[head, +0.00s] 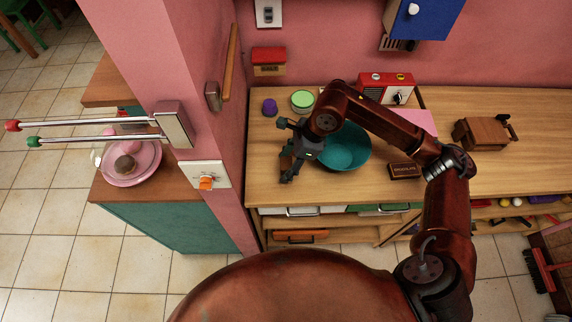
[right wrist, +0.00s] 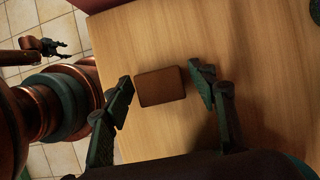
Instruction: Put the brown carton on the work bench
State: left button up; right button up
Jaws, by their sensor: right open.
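The brown carton (right wrist: 160,86) lies on the wooden work bench (right wrist: 230,35) in the right wrist view. It is between the two spread fingers of my right gripper (right wrist: 162,79). The left finger is close to its edge, and a gap shows on the right; I cannot tell whether either finger touches. In the head view my right gripper (head: 286,160) is open over the left part of the bench (head: 262,190). The carton is not clear there, being mostly hidden by the gripper. My left gripper (right wrist: 50,47) shows small at the upper left of the right wrist view, over the floor.
A teal bowl (head: 345,150) stands just right of my right gripper. A purple item (head: 269,107) and green-topped container (head: 302,101) stand behind. A dark box (head: 405,171), red radio (head: 372,87) and wooden case (head: 480,134) are farther right. A pink wall end (head: 205,75) borders the bench's left.

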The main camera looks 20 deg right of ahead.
jog(key=p+v, duration=0.1)
jog(key=v, duration=1)
jog(key=shift+r, duration=0.25)
jog(key=shift+d, duration=0.1)
jog(key=shift+c, duration=0.5)
